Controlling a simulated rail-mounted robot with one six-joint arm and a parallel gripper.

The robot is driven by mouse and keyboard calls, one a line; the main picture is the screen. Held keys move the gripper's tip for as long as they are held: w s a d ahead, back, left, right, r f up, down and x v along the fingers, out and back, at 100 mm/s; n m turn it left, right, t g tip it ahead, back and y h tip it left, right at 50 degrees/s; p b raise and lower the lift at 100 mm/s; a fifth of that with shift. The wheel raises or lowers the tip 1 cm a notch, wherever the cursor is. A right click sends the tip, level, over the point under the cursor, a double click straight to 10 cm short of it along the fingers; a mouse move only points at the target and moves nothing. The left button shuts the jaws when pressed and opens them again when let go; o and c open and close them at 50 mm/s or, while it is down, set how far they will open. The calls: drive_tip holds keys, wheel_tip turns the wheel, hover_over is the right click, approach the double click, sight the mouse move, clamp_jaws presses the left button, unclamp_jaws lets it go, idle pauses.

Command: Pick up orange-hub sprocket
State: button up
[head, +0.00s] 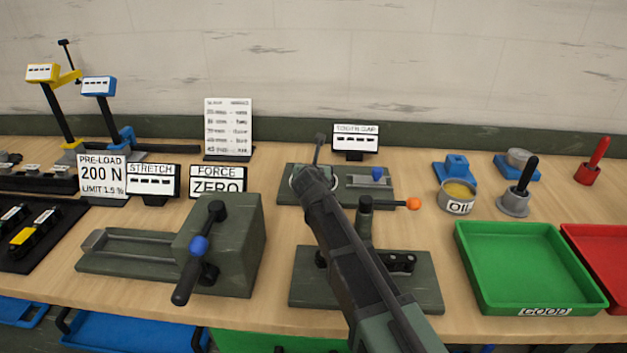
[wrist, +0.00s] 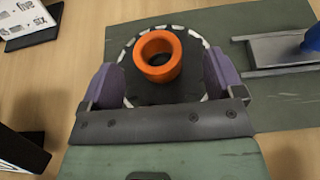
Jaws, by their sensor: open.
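The orange-hub sprocket is a dark disc with white marks around its rim and a raised orange ring hub; it shows in the wrist view (wrist: 158,55). It is on the dark green plate of the tooth gap station (wrist: 275,100). My gripper (wrist: 160,78) is open, with one purple finger at the left and one at the right of the sprocket. Whether the fingers touch the rim cannot be told. In the head view my arm hides most of the sprocket, and my gripper (head: 316,176) is over the left part of the plate.
A slide with a blue knob (head: 377,174) is on the plate's right side. A fixture with an orange-tipped lever (head: 413,204) stands in front. A large green vise-like block (head: 222,245) is at left. An oil cup (head: 457,197) and green tray (head: 525,265) are at right.

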drive_tip(key=x, duration=0.1)
drive_tip(key=b+x, duration=0.1)
drive_tip(key=x, duration=0.2)
drive_tip(key=shift+s+a+f, duration=0.1)
drive_tip(key=shift+a+f, duration=0.1)
drive_tip(key=shift+a, duration=0.05)
drive_tip(key=shift+w+f, duration=0.1)
drive_tip(key=shift+w, duration=0.3)
drive_tip(key=shift+s, duration=0.1)
clamp_jaws()
